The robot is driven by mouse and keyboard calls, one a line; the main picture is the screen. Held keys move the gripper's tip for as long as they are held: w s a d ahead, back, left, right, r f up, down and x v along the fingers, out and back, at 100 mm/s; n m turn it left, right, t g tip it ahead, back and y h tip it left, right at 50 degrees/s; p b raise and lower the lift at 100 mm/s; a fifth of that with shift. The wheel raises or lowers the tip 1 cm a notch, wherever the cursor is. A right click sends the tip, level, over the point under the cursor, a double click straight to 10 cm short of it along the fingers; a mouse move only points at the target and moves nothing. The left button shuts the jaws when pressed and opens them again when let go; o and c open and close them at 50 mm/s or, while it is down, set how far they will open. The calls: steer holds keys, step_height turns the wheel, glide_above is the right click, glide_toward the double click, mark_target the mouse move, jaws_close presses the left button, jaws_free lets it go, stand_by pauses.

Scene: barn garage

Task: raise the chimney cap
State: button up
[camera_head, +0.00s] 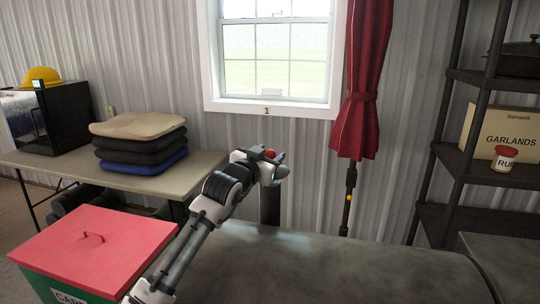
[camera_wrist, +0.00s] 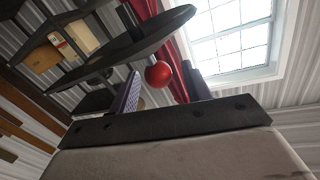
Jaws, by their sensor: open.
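The chimney cap (camera_wrist: 150,38) is a thin dark disc in the wrist view, with a red ball knob (camera_wrist: 158,74) beside it. The knob also shows as a small red spot at the end of my arm in the head view. My gripper (camera_wrist: 162,78) is open, with one finger on each side of the knob in the picture. I cannot tell whether either finger touches it. In the head view my gripper (camera_head: 277,170) is over the dark chimney pipe (camera_head: 269,205), which rises behind a dark rounded barrel (camera_head: 330,265). My arm hides most of the cap there.
A table (camera_head: 205,165) at the left bears folded cushions (camera_head: 140,142) and a black box with a yellow hard hat (camera_head: 42,77). A red-lidded bin (camera_head: 85,250) stands in front. A red curtain (camera_head: 362,80) hangs behind; dark shelves (camera_head: 470,140) stand right.

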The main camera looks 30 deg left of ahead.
steer(key=s+b, duration=0.4)
steer(key=s, duration=0.8)
steer(key=shift+s+d, duration=0.35)
steer(key=shift+s, duration=0.05)
